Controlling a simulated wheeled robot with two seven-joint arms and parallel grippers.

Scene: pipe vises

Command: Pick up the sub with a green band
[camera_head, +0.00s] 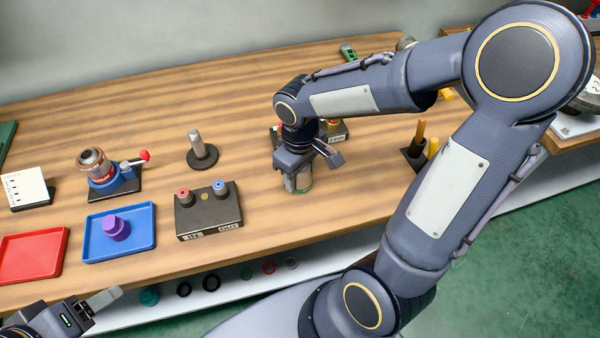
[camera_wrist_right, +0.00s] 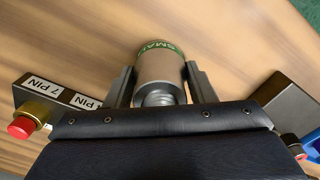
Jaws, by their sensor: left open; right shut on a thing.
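The sub with a green band (camera_head: 299,182) is a grey metal cylinder below my right gripper (camera_head: 306,163) in the head view. In the right wrist view the sub (camera_wrist_right: 161,68) sits between the two fingers of my right gripper (camera_wrist_right: 160,82), which is shut on it. Its green band carries white lettering, partly cut off. It looks upright, at or close to the tabletop; I cannot tell if it touches. My left gripper (camera_head: 98,307) is open and empty at the lower left, in front of the table edge.
A black block with red and blue knobs (camera_head: 209,211) stands left of the sub. A second block (camera_wrist_right: 58,98), marked 7 PIN, is close to my right gripper. A blue tray (camera_head: 138,242) with a purple piece, a red tray (camera_head: 35,256) and a vise (camera_head: 105,173) are further left.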

